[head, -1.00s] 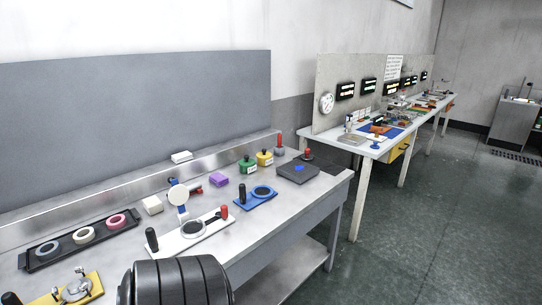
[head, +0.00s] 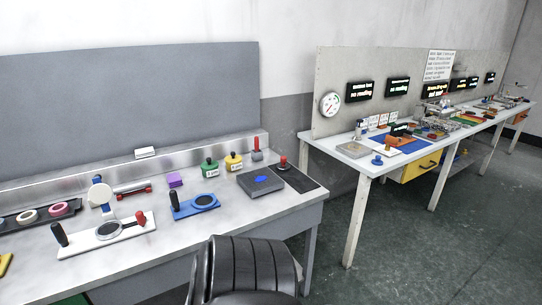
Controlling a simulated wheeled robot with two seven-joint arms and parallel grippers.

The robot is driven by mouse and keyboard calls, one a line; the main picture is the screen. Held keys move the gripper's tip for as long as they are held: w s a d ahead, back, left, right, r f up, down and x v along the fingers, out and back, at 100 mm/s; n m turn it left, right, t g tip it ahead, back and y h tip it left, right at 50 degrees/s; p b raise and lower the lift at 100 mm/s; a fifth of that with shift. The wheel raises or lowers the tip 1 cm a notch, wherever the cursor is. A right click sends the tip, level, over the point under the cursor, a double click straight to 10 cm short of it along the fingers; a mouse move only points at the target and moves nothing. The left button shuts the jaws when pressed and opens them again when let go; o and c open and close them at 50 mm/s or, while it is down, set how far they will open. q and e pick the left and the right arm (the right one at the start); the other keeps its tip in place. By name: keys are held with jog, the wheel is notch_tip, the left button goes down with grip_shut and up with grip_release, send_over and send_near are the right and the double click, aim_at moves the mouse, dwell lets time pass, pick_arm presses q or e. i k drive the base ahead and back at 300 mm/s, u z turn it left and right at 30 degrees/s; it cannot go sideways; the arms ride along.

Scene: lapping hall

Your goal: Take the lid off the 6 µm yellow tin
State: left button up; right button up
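No tin marked 6 µm can be made out in the head view; any such label is too small to read. A yellow container (head: 233,163) with a dark top and a pale label stands toward the back of the near steel bench (head: 200,236). A similar green container (head: 209,168) stands just left of it. Neither of my grippers shows in the view.
A black chair (head: 245,268) stands before the near bench. A blue plate (head: 195,206), a white plate (head: 105,235) and a grey block (head: 260,184) lie on the bench. A second table (head: 350,150) with displays stands right. Open floor lies between.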

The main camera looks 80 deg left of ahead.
aim_at(233, 158)
jog(key=i, duration=1.35)
jog(key=u, duration=3.85)
